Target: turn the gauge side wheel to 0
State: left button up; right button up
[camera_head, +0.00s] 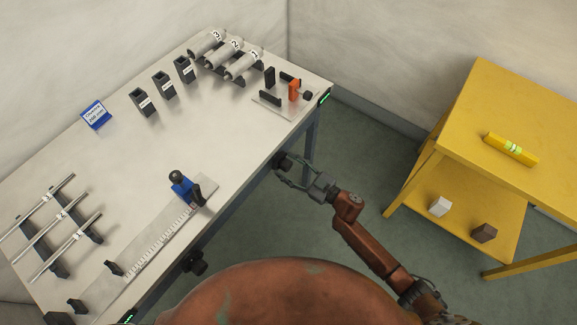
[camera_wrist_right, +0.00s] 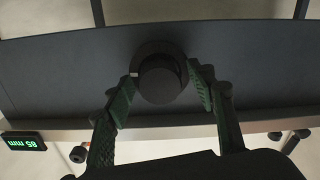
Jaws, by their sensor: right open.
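A dark round side wheel (camera_head: 282,160) sticks out from the table's front side. In the right wrist view the wheel (camera_wrist_right: 160,79) shows close up, with a pale mark at its left edge. My right gripper (camera_head: 291,172) is open at the wheel. Its two fingers (camera_wrist_right: 160,88) stand to the left and right of the wheel; I cannot tell if they touch it. A small green-lit display (camera_wrist_right: 23,141) seems to read 85 mm. An orange slider (camera_head: 293,89) stands between black blocks on a plate at the table's far right. My left gripper is out of view.
A second dark wheel (camera_head: 195,263) is lower on the same side. A blue slider (camera_head: 182,188) stands on a ruler strip (camera_head: 157,238). Black holders, grey cylinders and rods occupy the table (camera_head: 215,140). A yellow shelf (camera_head: 490,110) stands right, with free floor between.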

jog(key=shift+c, duration=0.4)
jog(key=c, duration=1.1)
jog(key=shift+n, duration=0.3)
jog(key=n, duration=0.2)
jog(key=shift+n, duration=0.4)
jog(key=n, duration=0.3)
jog(key=shift+f+n, duration=0.1)
jog(key=shift+n, duration=0.2)
jog(key=n+b, duration=0.1)
jog(key=n, duration=0.4)
jog(key=shift+n+b, duration=0.3)
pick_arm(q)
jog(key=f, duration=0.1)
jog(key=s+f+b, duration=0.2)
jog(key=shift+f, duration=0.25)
pick_arm(e)
jog(key=n, duration=0.5)
jog(key=shift+n, duration=0.4)
